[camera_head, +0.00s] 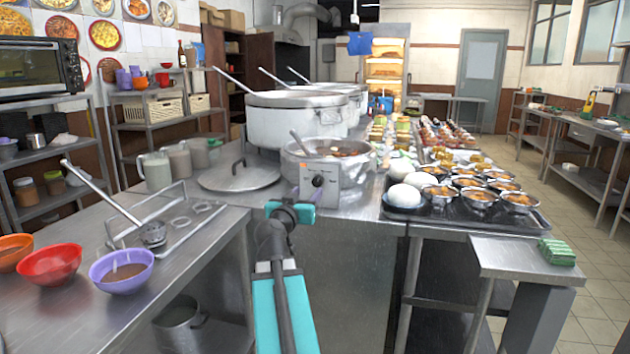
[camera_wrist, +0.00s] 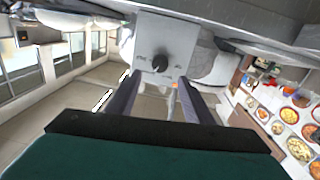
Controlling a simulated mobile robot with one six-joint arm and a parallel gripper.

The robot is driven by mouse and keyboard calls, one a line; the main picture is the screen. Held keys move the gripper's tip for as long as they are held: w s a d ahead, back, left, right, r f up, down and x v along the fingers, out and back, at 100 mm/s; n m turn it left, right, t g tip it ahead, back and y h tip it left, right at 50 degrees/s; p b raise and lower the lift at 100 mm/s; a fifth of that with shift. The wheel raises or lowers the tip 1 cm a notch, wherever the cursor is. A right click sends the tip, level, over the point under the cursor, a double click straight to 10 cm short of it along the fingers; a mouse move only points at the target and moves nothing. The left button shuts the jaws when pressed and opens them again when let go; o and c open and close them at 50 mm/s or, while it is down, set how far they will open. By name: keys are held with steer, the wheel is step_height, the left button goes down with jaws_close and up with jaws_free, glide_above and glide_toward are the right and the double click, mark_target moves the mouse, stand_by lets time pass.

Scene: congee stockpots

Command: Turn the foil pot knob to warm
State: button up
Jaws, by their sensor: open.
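The foil pot (camera_head: 359,171) is a wide silver pot with dark food and a ladle in it, on the steel counter. A pale grey control box (camera_head: 335,196) stands at its front and carries a round black knob (camera_head: 318,180). In the wrist view the knob (camera_wrist: 160,63) shows on the box face (camera_wrist: 178,36), with small marks around it too blurred to read. My gripper (camera_wrist: 159,80) is open and empty, its two dark fingers either side of the knob in the picture. They look short of the knob. In the head view my gripper (camera_head: 292,210) is just left of and below the box.
A lid (camera_head: 240,177) lies left of the pot, and large stockpots (camera_head: 290,122) stand behind. A black tray (camera_head: 462,216) of filled bowls is to the right. Bowls (camera_head: 121,270) and a ladle rack (camera_head: 180,240) are on the left counter.

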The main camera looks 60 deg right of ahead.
mark_target(317, 183)
steer(key=shift+b+x, duration=0.3)
steer(key=shift+x, duration=4)
steer(key=shift+c, duration=0.4)
steer(key=c, duration=1)
steer(key=shift+o, duration=0.2)
steer(key=shift+n, duration=0.3)
steer(key=n+b, duration=0.1)
steer(key=n, duration=0.4)
steer(key=shift+f, duration=0.1)
steer(key=n+p, duration=0.1)
steer(key=n, duration=0.5)
steer(key=shift+n, duration=0.3)
